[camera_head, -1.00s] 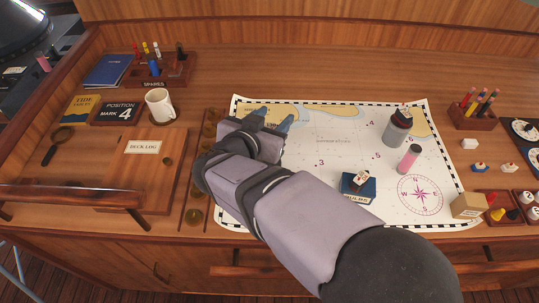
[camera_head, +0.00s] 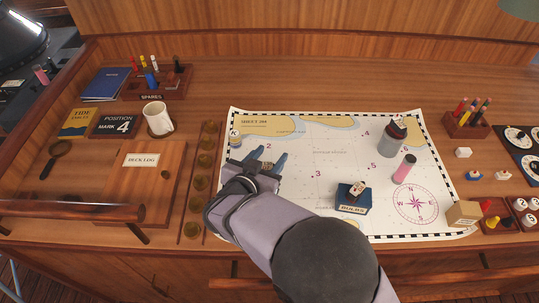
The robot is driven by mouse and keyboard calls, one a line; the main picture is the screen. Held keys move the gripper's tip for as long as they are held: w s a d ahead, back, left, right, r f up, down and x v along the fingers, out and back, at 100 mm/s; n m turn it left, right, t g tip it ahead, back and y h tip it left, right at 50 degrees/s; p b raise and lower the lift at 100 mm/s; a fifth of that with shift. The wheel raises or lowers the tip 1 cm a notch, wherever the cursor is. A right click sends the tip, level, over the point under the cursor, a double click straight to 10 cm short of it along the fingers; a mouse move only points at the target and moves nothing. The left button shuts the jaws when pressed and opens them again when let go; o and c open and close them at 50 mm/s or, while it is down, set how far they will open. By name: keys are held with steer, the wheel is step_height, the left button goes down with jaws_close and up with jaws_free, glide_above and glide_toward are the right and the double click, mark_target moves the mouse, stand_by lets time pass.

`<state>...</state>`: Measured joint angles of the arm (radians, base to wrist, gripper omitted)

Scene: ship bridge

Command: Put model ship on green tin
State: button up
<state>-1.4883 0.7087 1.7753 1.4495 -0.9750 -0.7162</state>
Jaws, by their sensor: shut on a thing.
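My gripper (camera_head: 266,158) is low over the left part of the chart, near the printed 2. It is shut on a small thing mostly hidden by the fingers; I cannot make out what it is. A grey-green cylinder tin (camera_head: 391,143) stands upright at the chart's upper right, with a small dark, red and white piece (camera_head: 398,122) on top. My gripper is well to its left. No brighter green tin shows. Small ship-like pieces, one blue and white (camera_head: 473,175) and one pale (camera_head: 502,175), sit right of the chart.
A blue bulbs box (camera_head: 352,201) with a small piece on top and a pink cylinder (camera_head: 404,169) stand on the chart (camera_head: 325,133). A mug (camera_head: 157,119) and deck log board (camera_head: 140,185) are left. A pen holder (camera_head: 468,124) and cardboard box (camera_head: 464,214) are right.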

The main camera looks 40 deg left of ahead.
steer(key=shift+f, duration=0.1)
steer(key=shift+f, duration=0.15)
steer(key=o, duration=1)
steer(key=shift+o, duration=0.2)
steer(key=shift+r, duration=0.25)
steer(key=b+v, duration=0.2)
steer(key=v, duration=1)
steer(key=shift+b, duration=0.3)
steer(key=shift+d+f, duration=0.1)
